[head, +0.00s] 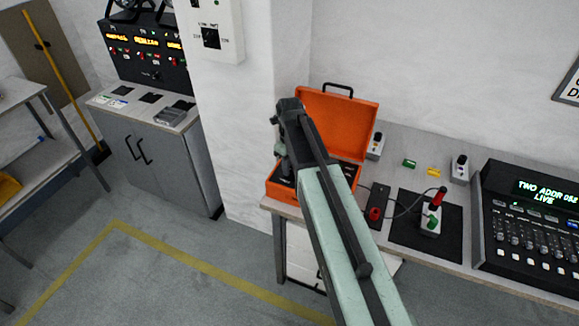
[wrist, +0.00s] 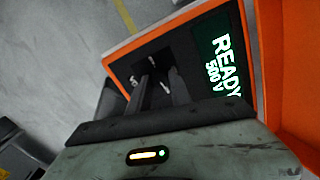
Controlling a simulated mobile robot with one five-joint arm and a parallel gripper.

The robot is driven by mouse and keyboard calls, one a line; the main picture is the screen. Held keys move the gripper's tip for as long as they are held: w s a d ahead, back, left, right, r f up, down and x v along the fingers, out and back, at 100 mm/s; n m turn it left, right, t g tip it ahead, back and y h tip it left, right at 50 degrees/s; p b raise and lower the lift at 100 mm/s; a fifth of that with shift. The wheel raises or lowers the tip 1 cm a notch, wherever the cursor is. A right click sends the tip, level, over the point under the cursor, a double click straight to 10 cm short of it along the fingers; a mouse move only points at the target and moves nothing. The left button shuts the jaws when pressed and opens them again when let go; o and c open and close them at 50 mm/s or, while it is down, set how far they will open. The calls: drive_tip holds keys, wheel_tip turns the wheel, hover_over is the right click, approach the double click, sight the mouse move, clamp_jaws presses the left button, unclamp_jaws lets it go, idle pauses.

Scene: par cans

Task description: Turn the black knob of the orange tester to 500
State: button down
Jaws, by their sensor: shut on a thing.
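The orange tester (head: 337,124) is an open case with its lid up at the left end of the bench. My gripper (wrist: 160,90) reaches down over the left part of its black panel and is shut on the black knob, which is mostly hidden between the dark fingers. White marks show on the panel beside the fingers. The green display (wrist: 218,62) in the wrist view reads "READY 500 V". In the head view my arm covers much of the panel and the knob.
The raised lid stands close behind my gripper. Floor is clear at front left.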

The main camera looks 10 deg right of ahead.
drive_tip(key=shift+m, duration=0.9)
drive_tip(key=c, duration=1.2)
unclamp_jaws()
drive_tip(key=shift+o, duration=0.2)
wheel_tip(320, 180, up, 8)
drive_tip(key=p, duration=0.8)
drive_tip(key=shift+f, duration=0.1)
